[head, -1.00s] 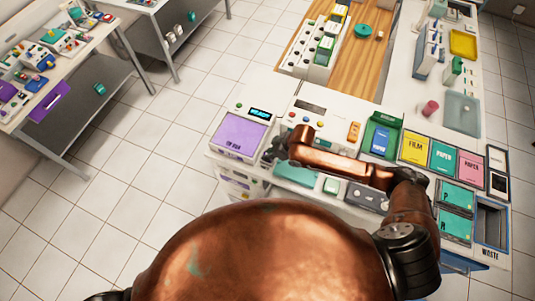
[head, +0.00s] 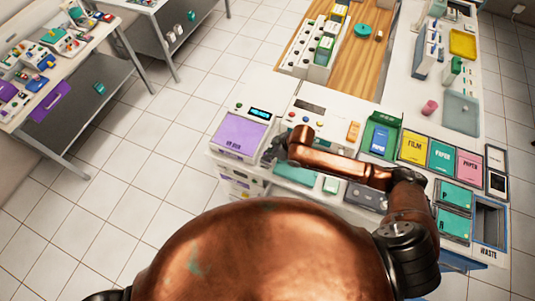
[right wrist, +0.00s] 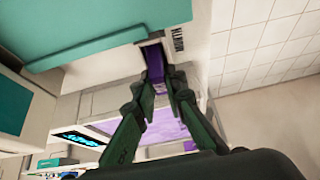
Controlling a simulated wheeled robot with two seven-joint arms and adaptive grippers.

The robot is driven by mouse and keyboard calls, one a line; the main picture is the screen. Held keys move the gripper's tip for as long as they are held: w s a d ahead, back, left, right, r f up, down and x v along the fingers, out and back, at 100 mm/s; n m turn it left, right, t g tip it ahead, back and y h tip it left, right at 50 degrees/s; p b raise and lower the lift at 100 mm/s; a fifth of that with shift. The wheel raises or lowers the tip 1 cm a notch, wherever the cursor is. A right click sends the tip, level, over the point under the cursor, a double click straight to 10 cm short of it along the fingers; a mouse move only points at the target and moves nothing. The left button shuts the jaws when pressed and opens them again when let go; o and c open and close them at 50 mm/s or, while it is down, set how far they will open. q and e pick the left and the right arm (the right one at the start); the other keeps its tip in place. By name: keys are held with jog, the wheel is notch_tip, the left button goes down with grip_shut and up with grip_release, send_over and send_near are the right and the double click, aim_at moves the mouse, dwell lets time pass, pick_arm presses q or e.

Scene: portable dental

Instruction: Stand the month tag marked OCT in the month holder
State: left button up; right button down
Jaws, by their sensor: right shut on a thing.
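My right gripper (head: 268,152) is at the near edge of the counter, just right of the purple-topped unit (head: 240,134). In the right wrist view its two dark green fingers (right wrist: 164,82) converge on a purple piece (right wrist: 155,62) and are shut on it. The piece sits in front of or within a narrow white frame with small dark lettering beside it. I cannot read any marking on the piece, nor tell whether it is the OCT tag. I cannot make out the month holder for certain. My left gripper is not in view.
A teal panel (right wrist: 95,25) lies close to the fingers in the right wrist view. A green tray (head: 381,134), a yellow FILM panel (head: 414,149) and a WASTE bin (head: 489,225) line the counter.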

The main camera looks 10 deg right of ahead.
jog(key=c, duration=1.9)
grip_release()
jog(key=v, duration=1.2)
